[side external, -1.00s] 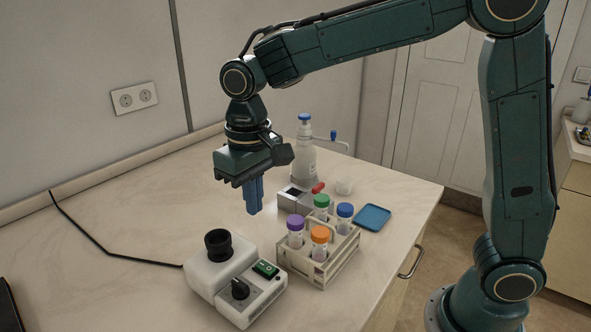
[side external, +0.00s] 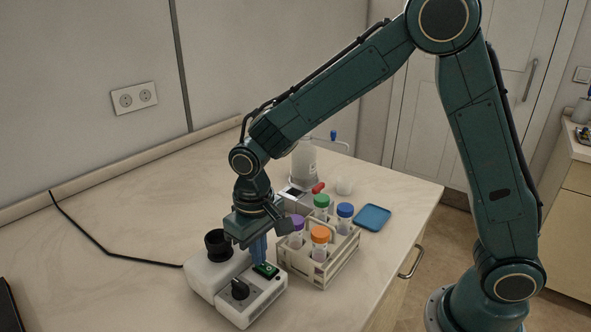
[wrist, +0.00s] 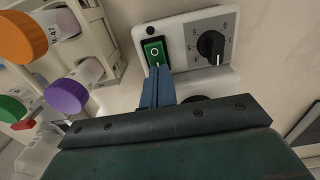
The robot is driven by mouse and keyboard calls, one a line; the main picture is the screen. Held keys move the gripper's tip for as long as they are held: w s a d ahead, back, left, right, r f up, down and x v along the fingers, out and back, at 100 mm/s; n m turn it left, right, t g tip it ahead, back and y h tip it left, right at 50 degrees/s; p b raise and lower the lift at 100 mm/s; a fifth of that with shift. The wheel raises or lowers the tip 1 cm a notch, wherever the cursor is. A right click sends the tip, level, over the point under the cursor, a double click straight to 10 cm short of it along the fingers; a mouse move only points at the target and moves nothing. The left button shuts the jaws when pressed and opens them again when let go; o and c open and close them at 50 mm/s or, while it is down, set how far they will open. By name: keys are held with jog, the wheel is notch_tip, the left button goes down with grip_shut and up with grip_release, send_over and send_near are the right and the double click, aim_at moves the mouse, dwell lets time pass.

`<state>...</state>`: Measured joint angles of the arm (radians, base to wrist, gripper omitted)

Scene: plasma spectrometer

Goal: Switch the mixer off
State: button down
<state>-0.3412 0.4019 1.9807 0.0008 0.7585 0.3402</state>
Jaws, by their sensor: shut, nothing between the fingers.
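The mixer (side external: 201,279) is a white box with a black cup holder (side external: 217,245) on top and a front panel. The panel carries a green rocker switch (side external: 266,270) and a black dial (side external: 240,289). In the wrist view the green switch (wrist: 154,51) shows a white circle at its visible end, beside the dial (wrist: 211,46). My gripper (side external: 259,259) points down with its blue fingers shut and empty. The fingertips (wrist: 156,76) are at the switch's near edge in the wrist view and hide part of it. I cannot tell whether they touch it.
A rack (side external: 318,268) of tubes with purple, orange, green and blue caps stands close to the right of the mixer. Behind it are a dispenser bottle (side external: 303,163) and a small grey device. A blue tray (side external: 373,217) lies at the right.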

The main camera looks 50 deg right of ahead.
jog(key=shift+w+f, duration=0.1)
jog(key=shift+f, duration=0.15)
dwell(0.3)
jog(key=shift+s, duration=0.25)
jog(key=shift+s+r, duration=0.3)
jog(key=shift+s, duration=0.2)
jog(key=shift+r, duration=0.15)
dwell(0.5)
notch_tip(320, 180, up, 14)
jog(key=w, duration=0.2)
jog(key=shift+f, duration=0.25)
dwell(0.5)
